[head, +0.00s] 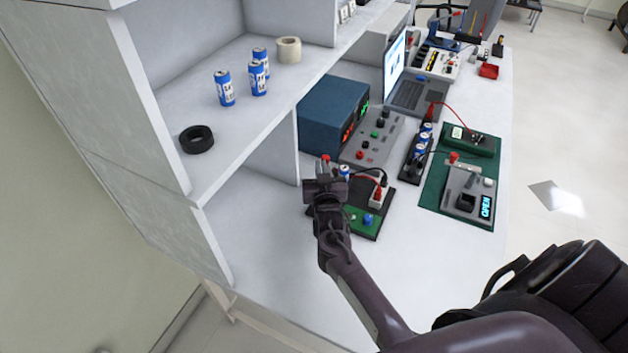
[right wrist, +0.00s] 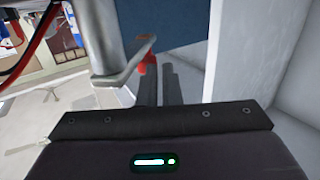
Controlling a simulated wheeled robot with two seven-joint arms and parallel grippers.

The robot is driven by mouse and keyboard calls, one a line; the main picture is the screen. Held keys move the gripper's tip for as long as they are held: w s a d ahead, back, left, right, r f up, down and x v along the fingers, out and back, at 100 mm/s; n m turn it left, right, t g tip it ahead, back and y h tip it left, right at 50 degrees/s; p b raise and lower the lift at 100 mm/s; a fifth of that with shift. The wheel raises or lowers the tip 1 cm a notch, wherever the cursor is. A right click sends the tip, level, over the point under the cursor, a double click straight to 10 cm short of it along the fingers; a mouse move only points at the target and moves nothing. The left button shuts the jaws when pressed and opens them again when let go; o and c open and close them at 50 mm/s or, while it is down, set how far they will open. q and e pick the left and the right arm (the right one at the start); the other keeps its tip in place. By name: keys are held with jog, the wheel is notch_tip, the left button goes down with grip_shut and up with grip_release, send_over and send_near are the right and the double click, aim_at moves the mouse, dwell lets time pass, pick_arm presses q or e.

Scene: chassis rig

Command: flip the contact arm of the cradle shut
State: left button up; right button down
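My right gripper (head: 325,180) is over the left end of a dark board with a green panel (head: 357,228), covering part of it. I take this board to be the cradle. A red tip (head: 325,158) shows just beyond the gripper. In the right wrist view the two dark fingers (right wrist: 160,85) lie close together, with a narrow gap and nothing clearly held. A grey metal arm (right wrist: 122,72) with a red tip (right wrist: 148,64) is beside the left finger; I cannot tell if they touch. The arm looks raised. My left gripper is out of view.
A blue instrument box (head: 332,113) and a grey panel (head: 370,138) stand behind the board. A green mat (head: 432,190) with a tester (head: 468,195) reading OPEN lies to the right. The white shelf wall (head: 298,150) is close on the left. Bare bench lies in front.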

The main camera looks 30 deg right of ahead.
aim_at(328, 162)
jog(key=shift+w+d+r+m+g+h, duration=0.2)
jog(key=shift+d+r+m+h, duration=0.15)
jog(key=shift+d+r+h, duration=0.15)
jog(key=shift+w+d+r+m+g+h, duration=0.1)
jog(key=shift+d+r+m+g+h, duration=0.1)
jog(key=shift+d+r+m+h, duration=0.3)
jog(key=shift+d+f, duration=0.2)
jog(key=shift+w+d+f, duration=0.2)
jog(key=shift+w+f, duration=0.15)
jog(key=shift+f, duration=0.15)
jog(key=shift+w+d+f, duration=0.15)
jog(key=shift+w+f, duration=0.2)
jog(key=shift+f, duration=0.15)
jog(key=b+v, duration=0.1)
jog(key=v, duration=0.7)
jog(key=shift+r, duration=0.3)
jog(key=shift+s+d+f, duration=0.1)
